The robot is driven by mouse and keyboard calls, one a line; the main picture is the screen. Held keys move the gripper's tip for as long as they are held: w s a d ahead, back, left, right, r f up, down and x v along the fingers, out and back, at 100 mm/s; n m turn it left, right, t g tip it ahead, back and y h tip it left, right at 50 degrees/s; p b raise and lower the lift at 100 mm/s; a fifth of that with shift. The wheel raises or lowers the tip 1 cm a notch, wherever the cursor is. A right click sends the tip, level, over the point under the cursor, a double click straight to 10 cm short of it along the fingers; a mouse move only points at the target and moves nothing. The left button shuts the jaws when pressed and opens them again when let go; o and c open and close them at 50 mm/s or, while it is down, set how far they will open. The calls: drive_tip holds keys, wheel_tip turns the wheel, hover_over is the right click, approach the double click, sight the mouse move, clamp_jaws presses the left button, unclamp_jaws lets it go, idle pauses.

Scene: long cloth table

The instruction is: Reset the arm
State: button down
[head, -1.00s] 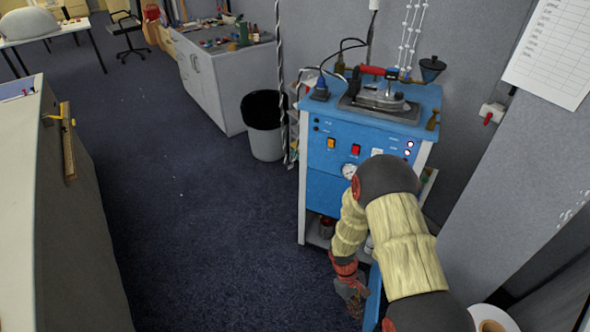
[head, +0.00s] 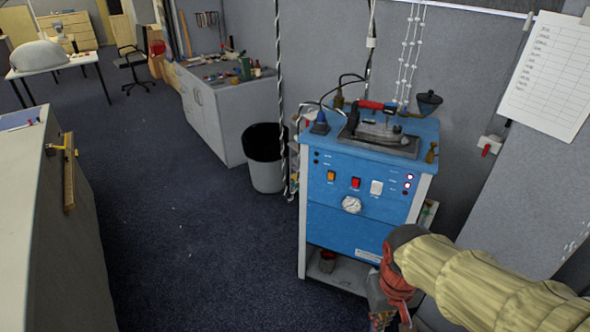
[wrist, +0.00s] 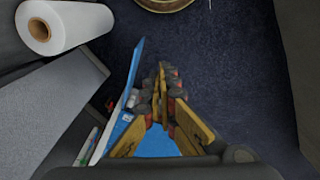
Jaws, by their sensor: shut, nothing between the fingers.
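My arm, in a cream sleeve, reaches in from the lower right. In the wrist view my gripper (wrist: 162,72) has its yellow-and-dark fingers brought together, with nothing held between them. A blue panel (wrist: 130,95) stands close to the left of the fingers; I cannot tell whether they touch it.
An iron (head: 380,127) rests on top of the station. A dark-lined bin (head: 266,172) stands left of it. A grey cabinet (head: 215,110) is behind. A white roll (wrist: 58,28) lies upper left in the wrist view. Open carpet (head: 190,250) spreads left of the station.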

drive_tip(key=s+r+t, duration=0.4)
drive_tip(key=r+t, duration=0.1)
drive_tip(key=r, duration=0.7)
drive_tip(key=shift+d+r+m, duration=0.2)
drive_tip(key=shift+d+m, duration=0.05)
drive_tip(key=shift+m, duration=0.15)
